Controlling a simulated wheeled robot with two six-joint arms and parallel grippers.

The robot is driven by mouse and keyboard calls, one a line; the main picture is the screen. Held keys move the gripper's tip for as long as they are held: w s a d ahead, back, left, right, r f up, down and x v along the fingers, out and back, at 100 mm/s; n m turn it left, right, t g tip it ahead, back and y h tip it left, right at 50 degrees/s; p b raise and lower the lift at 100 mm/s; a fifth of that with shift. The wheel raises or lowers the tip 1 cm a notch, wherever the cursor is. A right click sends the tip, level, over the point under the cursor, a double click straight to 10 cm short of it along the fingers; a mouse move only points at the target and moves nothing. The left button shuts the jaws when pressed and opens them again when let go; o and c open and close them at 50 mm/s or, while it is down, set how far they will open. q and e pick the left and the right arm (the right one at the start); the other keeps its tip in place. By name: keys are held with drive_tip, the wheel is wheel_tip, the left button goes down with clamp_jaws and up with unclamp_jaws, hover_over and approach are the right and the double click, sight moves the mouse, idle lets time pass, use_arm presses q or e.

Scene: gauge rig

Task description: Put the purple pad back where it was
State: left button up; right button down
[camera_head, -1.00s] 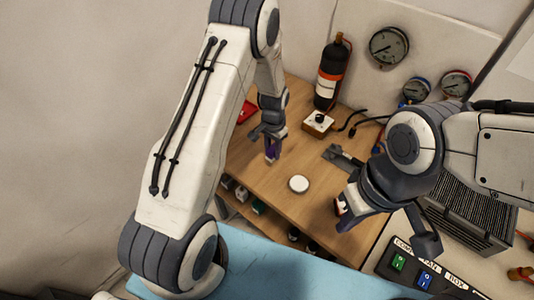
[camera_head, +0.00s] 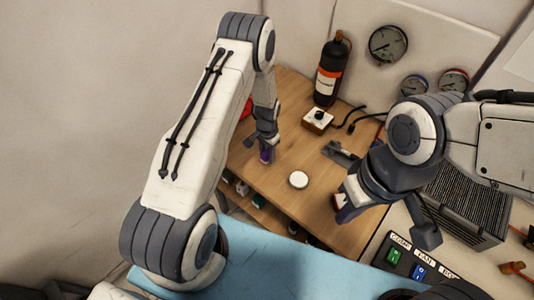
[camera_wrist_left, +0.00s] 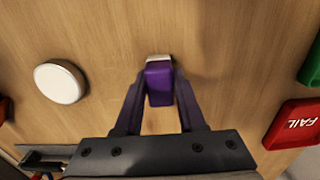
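The purple pad (camera_wrist_left: 159,84) is a small purple block with a pale grey end, between the fingertips of my left gripper (camera_wrist_left: 160,80). The gripper looks shut on it, over the wooden tabletop. In the head view, my left gripper (camera_head: 265,144) points down with the purple pad (camera_head: 266,156) at its tip, at the left part of the table. Whether the pad touches the wood is hard to tell. My right gripper (camera_head: 345,208) is low over the table's right side; its fingers are partly hidden and their opening is unclear.
A white round disc (camera_head: 298,180) lies on the wooden table (camera_head: 285,205), also in the wrist view (camera_wrist_left: 60,82). A red FAIL block (camera_wrist_left: 294,123) is right of my left gripper. A knob box (camera_head: 318,121), black bottle (camera_head: 331,72) and grey bracket (camera_head: 340,152) stand behind.

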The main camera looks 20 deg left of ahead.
use_arm(q)
drive_tip(key=o, duration=0.3)
drive_tip(key=shift+r, duration=0.1)
wheel_tip(320, 180, up, 12)
drive_tip(key=b, duration=0.4)
drive_tip(key=s+d+r+m, duration=0.1)
drive_tip(key=s+d+r, duration=0.5)
drive_tip(key=d+r, duration=0.25)
drive_tip(key=s+d+r, duration=0.2)
drive_tip(key=s, duration=0.5)
drive_tip(key=s+d+r+m, duration=0.1)
drive_tip(key=s+d+r, duration=0.1)
drive_tip(key=s, duration=0.6)
drive_tip(key=s+d+r+m+h, duration=0.1)
drive_tip(key=s+d+r, duration=0.2)
drive_tip(key=s, duration=0.5)
drive_tip(key=shift+s+d+r, duration=0.1)
drive_tip(key=shift+r, duration=0.65)
